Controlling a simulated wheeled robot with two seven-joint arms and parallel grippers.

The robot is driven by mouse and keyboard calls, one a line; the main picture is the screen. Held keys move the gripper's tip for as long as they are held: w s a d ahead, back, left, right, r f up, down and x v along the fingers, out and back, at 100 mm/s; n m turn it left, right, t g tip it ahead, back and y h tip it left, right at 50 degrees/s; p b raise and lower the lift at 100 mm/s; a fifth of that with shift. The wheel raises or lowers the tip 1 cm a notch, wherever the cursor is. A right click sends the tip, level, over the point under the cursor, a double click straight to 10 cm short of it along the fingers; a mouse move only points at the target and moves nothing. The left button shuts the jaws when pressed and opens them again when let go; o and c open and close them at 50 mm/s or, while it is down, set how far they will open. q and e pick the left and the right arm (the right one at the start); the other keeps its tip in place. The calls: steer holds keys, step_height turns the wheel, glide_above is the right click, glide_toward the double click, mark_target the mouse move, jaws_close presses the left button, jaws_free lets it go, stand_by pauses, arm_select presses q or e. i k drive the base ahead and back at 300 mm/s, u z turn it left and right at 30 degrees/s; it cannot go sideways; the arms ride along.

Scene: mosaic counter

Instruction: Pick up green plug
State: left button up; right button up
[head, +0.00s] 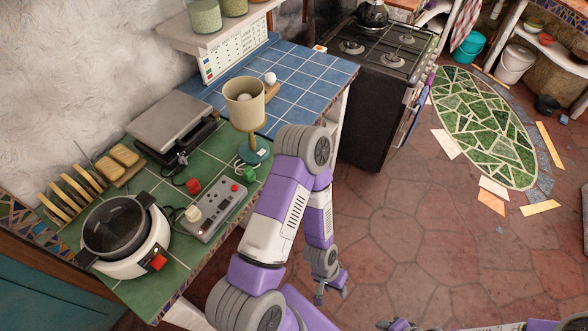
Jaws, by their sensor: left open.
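The green plug (249,175) is a small green block near the right edge of the green-tiled counter. It sits just beyond the upper end of a grey power strip (214,209), close to the base of a lamp. My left gripper (331,295) is open and empty. It hangs beside the counter over the floor, to the right of and lower in the picture than the plug. My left arm rises between the counter edge and the open floor. My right gripper (397,325) shows only in part at the bottom edge, and its jaws are unclear.
A red plug (193,186) and a white plug (193,214) are at the power strip. The lamp (246,105) stands behind the green plug. A white cooker (128,240), a toast rack (75,195) and a grill (173,125) crowd the left. A stove (375,60) stands beyond.

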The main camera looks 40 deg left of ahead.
mark_target(249, 175)
steer(key=z, duration=0.1)
steer(key=i, duration=1.7)
steer(key=u, duration=2.8)
